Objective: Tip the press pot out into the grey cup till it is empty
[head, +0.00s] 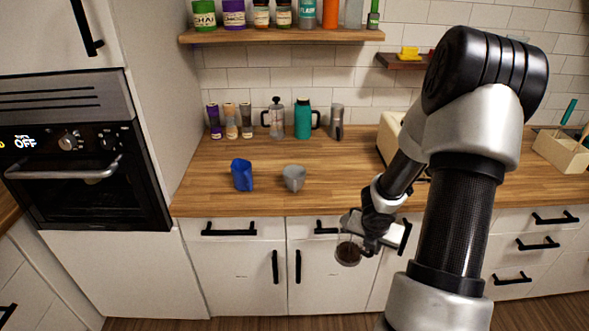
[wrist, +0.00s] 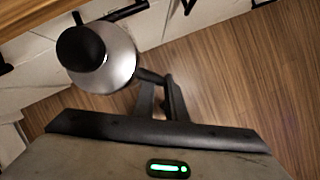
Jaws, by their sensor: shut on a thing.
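My gripper (head: 371,238) is shut on the handle of the press pot (head: 347,252), in front of the counter's front edge and below its top. The pot has a clear glass body with dark contents low in it and looks about upright. The wrist view shows its metal lid with a black knob (wrist: 95,57), and my gripper's fingers (wrist: 162,98) on its handle. The grey cup (head: 294,179) stands upright on the counter near the front edge, up and left of the pot, apart from it. The inside of the cup is too small to make out.
A blue jug (head: 242,176) stands left of the grey cup. Along the back wall are another glass press pot (head: 275,120), a teal flask (head: 303,119), a metal pot (head: 336,122) and small bottles. Drawer handles (head: 228,232) stick out below the counter (head: 215,200).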

